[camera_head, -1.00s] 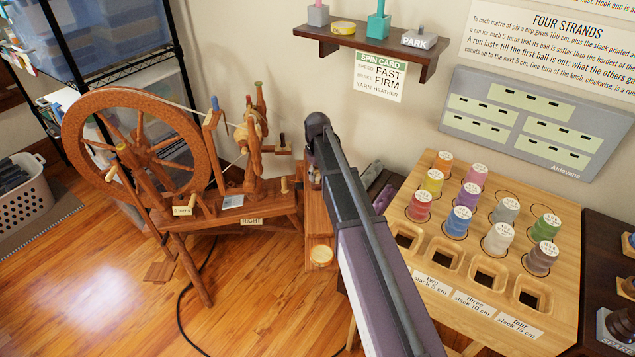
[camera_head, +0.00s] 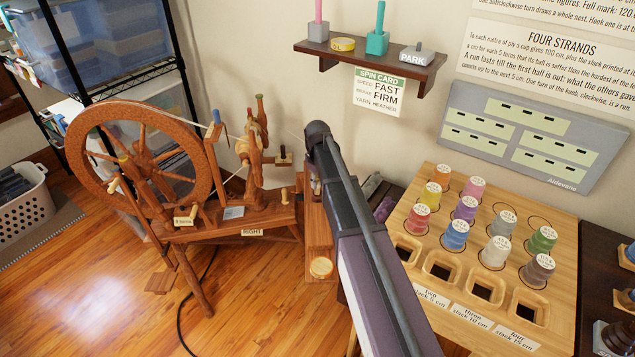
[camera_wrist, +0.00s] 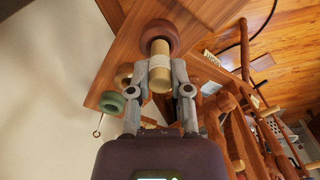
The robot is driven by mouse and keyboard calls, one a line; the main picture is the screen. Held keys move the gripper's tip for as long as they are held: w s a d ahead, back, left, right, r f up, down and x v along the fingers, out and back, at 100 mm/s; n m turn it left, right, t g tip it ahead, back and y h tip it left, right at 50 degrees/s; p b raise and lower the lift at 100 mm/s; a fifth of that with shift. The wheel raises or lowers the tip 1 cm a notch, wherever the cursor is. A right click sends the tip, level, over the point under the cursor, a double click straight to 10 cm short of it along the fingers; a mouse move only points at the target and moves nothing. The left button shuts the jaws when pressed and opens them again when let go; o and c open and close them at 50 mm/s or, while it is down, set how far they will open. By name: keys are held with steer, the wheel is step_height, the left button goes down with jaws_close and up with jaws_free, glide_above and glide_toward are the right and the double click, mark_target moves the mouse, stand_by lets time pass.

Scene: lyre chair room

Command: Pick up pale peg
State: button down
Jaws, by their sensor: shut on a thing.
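In the wrist view, a pale cream peg (camera_wrist: 160,62) sits between the fingers of my gripper (camera_wrist: 163,72), which are closed on its sides. The far end of the peg meets a dark red-brown round disc (camera_wrist: 159,33) at a wooden board (camera_wrist: 205,18). I cannot tell whether the peg is seated in the disc or only in front of it. In the head view, my own arm covers the gripper and the held peg.
A spinning wheel (camera_head: 80,165) stands left of my arm, with another pale peg (camera_head: 285,195) on its bench. A green ring (camera_wrist: 112,102) is beside the board. A wooden rack (camera_head: 435,187) with several yarn spools is at right. A shelf (camera_head: 375,68) hangs above.

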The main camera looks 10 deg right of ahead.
step_height(320, 180, up, 2)
steer(key=shift+r+p, duration=0.1)
steer(key=shift+p, duration=0.7)
steer(key=s, duration=0.5)
steer(key=s+a, duration=0.1)
steer(key=s, duration=0.4)
steer(key=s+a+r+p, duration=0.1)
steer(key=s, duration=0.5)
step_height(320, 180, up, 4)
steer(key=p, duration=0.4)
glide_above(317, 180)
steer(key=shift+f, duration=0.15)
steer(key=shift+f+b, duration=2.8)
steer(key=shift+b, duration=0.15)
steer(key=shift+f+b, duration=1.5)
